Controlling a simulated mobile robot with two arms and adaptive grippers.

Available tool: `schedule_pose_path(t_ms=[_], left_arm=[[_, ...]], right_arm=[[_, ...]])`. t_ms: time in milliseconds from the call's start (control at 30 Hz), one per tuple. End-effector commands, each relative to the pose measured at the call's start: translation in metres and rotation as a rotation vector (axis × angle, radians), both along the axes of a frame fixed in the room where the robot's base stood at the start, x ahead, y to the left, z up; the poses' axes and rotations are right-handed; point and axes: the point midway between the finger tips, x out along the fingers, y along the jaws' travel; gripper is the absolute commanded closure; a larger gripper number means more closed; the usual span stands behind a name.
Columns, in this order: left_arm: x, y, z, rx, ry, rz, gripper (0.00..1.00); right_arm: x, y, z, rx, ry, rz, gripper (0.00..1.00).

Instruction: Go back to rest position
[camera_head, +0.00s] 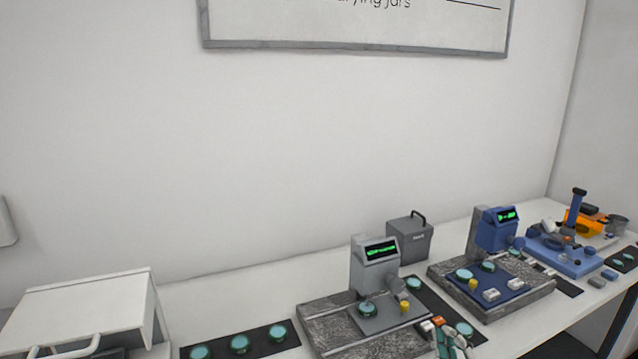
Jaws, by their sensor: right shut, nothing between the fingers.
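My right gripper (446,338) shows small at the bottom edge, low in front of the grey interferometer (375,266), at the right front corner of its granite base (330,325). It is shut and holds nothing that I can make out. A teal disc (464,328) lies just right of it on a dark mat. The grey interferometer's stage carries a teal disc (366,308) and a small yellow knob (404,307). My left gripper is not in the picture.
A blue interferometer (497,230) stands on another granite base to the right. A grey case (409,238) stands behind. A dark mat with teal discs (239,343) lies left, beside a white box (80,310). Blue equipment and an orange bin fill the far right. The table's back left is clear.

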Motion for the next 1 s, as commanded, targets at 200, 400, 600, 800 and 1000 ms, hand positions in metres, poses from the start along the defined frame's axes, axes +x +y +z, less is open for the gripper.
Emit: schedule_pose_path(t_ms=[200, 400, 600, 800, 1000], left_arm=[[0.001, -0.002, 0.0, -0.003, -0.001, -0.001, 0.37], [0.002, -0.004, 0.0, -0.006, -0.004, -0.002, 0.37], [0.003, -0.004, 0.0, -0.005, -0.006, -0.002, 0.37], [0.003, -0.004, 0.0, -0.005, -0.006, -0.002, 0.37], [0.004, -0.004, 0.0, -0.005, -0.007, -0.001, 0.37]], right_arm=[[-0.104, -0.025, -0.116, 0.461, 0.54, -0.375, 1.0], [-0.181, -0.008, -0.166, 0.615, 0.869, -0.493, 1.0], [-0.239, 0.012, -0.187, 0.697, 1.101, -0.539, 1.0], [-0.291, 0.033, -0.194, 0.753, 1.3, -0.557, 1.0], [-0.281, 0.034, -0.243, 0.743, 1.326, -0.566, 1.0]])
